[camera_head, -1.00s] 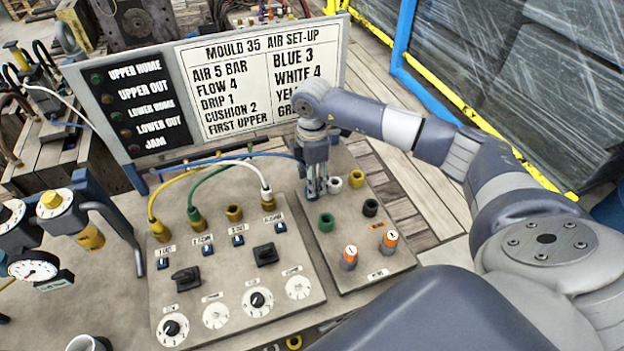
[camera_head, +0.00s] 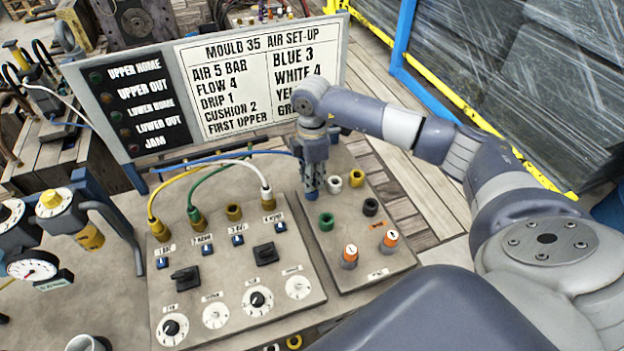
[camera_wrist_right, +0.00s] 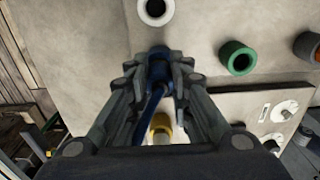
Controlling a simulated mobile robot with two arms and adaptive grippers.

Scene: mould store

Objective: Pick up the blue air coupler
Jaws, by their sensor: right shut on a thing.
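The blue air coupler (camera_wrist_right: 158,68) shows in the right wrist view between the fingertips of my right gripper (camera_wrist_right: 158,80). The fingers are shut on it, and its blue hose (camera_wrist_right: 150,103) runs back between them. In the head view my right gripper (camera_head: 313,185) points down at the right-hand panel, and its fingers hide most of the coupler. The blue hose (camera_head: 215,158) reaches it from the left. I cannot tell whether the coupler is seated in a port or only touches the panel. My left gripper is not in view.
The right-hand panel (camera_head: 375,262) has white (camera_head: 335,184), yellow (camera_head: 356,178), green (camera_head: 326,222) and black (camera_head: 370,207) ports near the gripper. Yellow, green and white hoses arch over the left panel (camera_head: 220,275). The set-up board (camera_head: 255,85) stands close behind.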

